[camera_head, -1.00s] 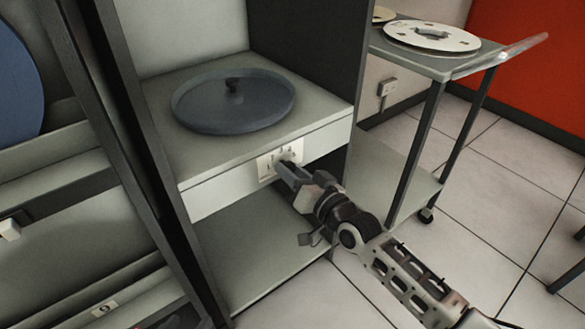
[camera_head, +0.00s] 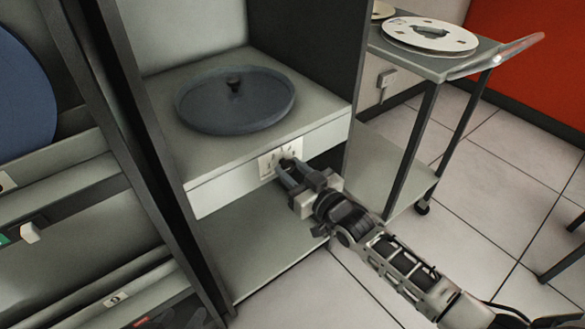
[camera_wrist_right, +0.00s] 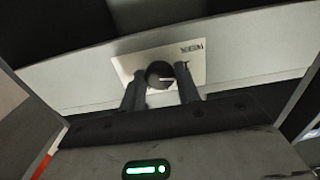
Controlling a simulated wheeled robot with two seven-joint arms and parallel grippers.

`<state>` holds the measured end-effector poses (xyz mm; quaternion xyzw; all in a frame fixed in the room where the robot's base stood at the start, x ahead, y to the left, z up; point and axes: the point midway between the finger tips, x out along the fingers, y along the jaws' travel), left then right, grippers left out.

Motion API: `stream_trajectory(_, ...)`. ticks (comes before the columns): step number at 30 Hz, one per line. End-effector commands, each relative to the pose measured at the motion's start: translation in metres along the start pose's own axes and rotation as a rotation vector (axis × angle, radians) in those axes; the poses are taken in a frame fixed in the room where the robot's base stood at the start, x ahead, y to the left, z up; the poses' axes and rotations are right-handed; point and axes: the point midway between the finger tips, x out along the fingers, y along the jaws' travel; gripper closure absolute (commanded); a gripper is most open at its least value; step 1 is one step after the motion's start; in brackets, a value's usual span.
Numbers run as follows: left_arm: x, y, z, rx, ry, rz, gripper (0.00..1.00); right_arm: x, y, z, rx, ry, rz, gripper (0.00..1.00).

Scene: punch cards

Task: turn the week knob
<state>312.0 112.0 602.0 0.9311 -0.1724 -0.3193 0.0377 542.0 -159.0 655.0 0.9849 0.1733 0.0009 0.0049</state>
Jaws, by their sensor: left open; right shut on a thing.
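The week knob (camera_wrist_right: 158,74) is a small dark round knob with a pale pointer line, on a cream plate (camera_wrist_right: 129,66) with small lettering. In the head view the plate (camera_head: 267,166) sits on the front edge of the cabinet shelf, and the knob is mostly hidden by my fingers. My right gripper (camera_head: 289,171) reaches in from the lower right and is shut on the knob. In the right wrist view its two dark fingers stand on either side of the knob. I do not see my left gripper.
A grey-blue round disc (camera_head: 235,100) with a dark centre knob lies on the shelf (camera_head: 165,140) above the plate. A trolley (camera_head: 455,62) with a pale reel (camera_head: 430,35) stands at the right. Dark cabinet posts and another rack flank the left.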

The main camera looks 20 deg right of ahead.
Motion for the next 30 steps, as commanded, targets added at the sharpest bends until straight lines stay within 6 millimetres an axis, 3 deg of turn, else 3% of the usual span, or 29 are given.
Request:
stream_trajectory(10,0.0,0.0,0.0,-0.001,0.001,0.0,0.54,-0.001,0.0,0.001,-0.008,-0.002,-0.001,0.91)
stream_trajectory(11,0.0,0.0,-0.001,-0.001,0.001,0.0,0.54,-0.001,0.0,0.001,-0.008,-0.002,-0.001,0.62)
stream_trajectory(12,0.0,0.0,-0.001,-0.001,0.001,0.0,0.54,-0.001,0.0,0.001,-0.008,-0.002,-0.001,0.51)
stream_trajectory(13,0.0,0.0,-0.001,-0.001,0.002,0.0,0.54,-0.001,0.0,0.001,-0.008,-0.002,-0.001,0.47)
stream_trajectory(23,0.0,0.002,-0.003,0.0,0.004,0.004,0.54,-0.003,0.0,0.001,-0.006,-0.002,0.0,0.47)
stream_trajectory(26,-0.002,0.002,-0.006,0.003,0.007,0.002,0.54,-0.013,0.0,0.0,-0.006,-0.003,0.0,0.47)
stream_trajectory(30,-0.007,0.002,-0.015,0.008,0.025,-0.004,0.54,-0.04,0.0,0.0,-0.006,-0.006,0.0,0.47)
